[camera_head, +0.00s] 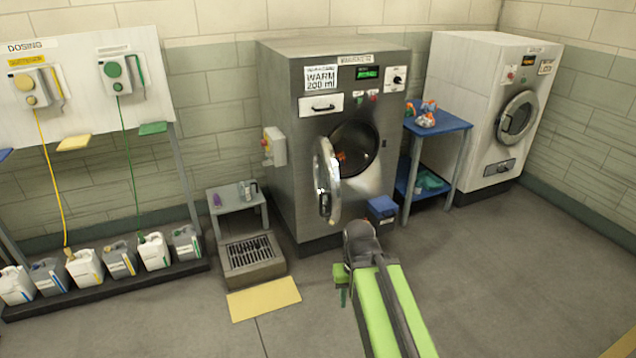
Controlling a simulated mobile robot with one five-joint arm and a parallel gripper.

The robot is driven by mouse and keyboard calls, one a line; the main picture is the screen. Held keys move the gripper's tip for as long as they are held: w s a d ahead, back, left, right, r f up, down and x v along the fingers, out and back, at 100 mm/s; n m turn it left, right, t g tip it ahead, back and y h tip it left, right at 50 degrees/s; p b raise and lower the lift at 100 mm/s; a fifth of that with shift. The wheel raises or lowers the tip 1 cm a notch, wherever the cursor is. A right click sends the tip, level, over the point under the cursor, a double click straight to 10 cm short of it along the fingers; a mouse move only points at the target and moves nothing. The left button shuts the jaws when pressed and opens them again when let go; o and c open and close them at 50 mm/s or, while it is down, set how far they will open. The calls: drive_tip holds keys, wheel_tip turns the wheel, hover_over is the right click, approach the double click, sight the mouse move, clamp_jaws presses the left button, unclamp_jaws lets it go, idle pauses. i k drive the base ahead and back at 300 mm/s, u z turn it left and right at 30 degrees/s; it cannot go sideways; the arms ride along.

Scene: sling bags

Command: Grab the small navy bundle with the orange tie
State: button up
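Several small bundles with orange parts lie on top of the blue side table (455,125), between the two machines. One small bundle (410,109) at the table's left edge looks dark blue with some orange; it is too small to be sure that it is the navy one. Paler grey-white and orange bundles (427,118) lie just right of it. A small orange patch also shows inside the open drum (352,152); I cannot tell what it is. My gripper (360,238) is low in front of the steel washer, well apart from the table. Its fingers cannot be made out.
The steel washer's round door (326,180) hangs open toward me. A blue box (382,208) is at the washer's lower right. A white dryer (478,110) stands right of the table. A grey stool (237,201) and floor drain (250,254) are left. The right floor is clear.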

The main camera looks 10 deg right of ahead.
sight(341, 158)
drive_tip(key=i, duration=0.95)
drive_tip(key=u, duration=0.05)
